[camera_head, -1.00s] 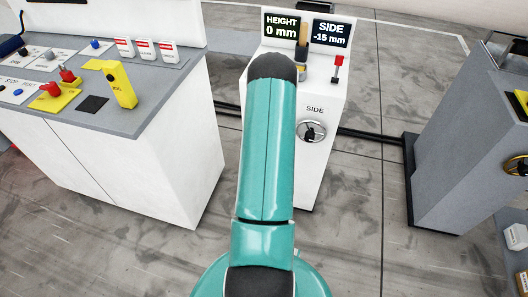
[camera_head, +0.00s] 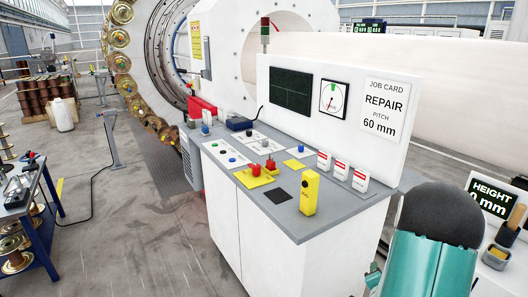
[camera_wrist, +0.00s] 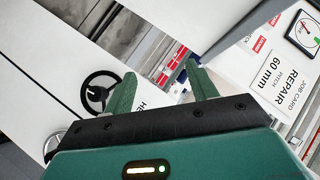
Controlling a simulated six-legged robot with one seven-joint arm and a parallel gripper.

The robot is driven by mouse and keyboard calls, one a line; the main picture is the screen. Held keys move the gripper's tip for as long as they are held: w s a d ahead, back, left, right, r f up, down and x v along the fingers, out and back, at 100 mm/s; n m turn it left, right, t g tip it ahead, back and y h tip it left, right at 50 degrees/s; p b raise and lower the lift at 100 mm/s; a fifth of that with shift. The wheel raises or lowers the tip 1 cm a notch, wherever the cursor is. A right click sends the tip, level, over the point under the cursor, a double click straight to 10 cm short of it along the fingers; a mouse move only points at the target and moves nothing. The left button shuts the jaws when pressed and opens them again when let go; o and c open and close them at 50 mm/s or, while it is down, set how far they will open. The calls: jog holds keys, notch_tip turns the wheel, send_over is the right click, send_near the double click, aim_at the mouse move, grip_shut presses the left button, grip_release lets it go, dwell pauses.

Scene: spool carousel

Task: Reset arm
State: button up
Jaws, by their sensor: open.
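My gripper (camera_wrist: 163,84) shows in the wrist view with its two green fingers apart and nothing between them. In the head view my teal arm link with a dark rounded top stands at the lower right, and the gripper itself is not visible there. In the wrist view the white side stand lies beyond the fingers, tilted, with a black handwheel (camera_wrist: 99,90) just left of the left finger. The job card (camera_wrist: 283,78) reading REPAIR, 60 mm, is at the right of that view.
A white control console (camera_head: 350,235) with a grey top fills the middle of the head view. A yellow block (camera_head: 309,193) stands near its front edge. The HEIGHT display (camera_head: 490,200) is at the right edge. Open floor (camera_head: 130,230) lies to the left; a spool carousel (camera_head: 125,85) stands behind.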

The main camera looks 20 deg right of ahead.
jog(key=w+a+r+n+y, duration=0.3)
jog(key=w+a+r+n, duration=0.15)
jog(key=a+r, duration=0.45)
jog(key=w+a+r+n+y, duration=0.25)
jog(key=a+r+n, duration=0.3)
jog(key=a, duration=0.65)
jog(key=s+a+r+n+g+y, duration=0.2)
jog(key=s+a+r+n, duration=0.2)
jog(key=s+a, duration=0.3)
jog(key=s+a+r+n+g+y, duration=0.1)
jog(key=s+a+r+n, duration=0.4)
jog(key=a, duration=0.9)
jog(key=s+r+y, duration=0.1)
jog(key=s, duration=0.2)
jog(key=shift+r+g, duration=0.2)
jog(key=shift+g, duration=0.2)
jog(key=c, duration=0.5)
jog(key=shift+o, duration=0.2)
jog(key=shift+d, duration=0.15)
jog(key=shift+d, duration=0.1)
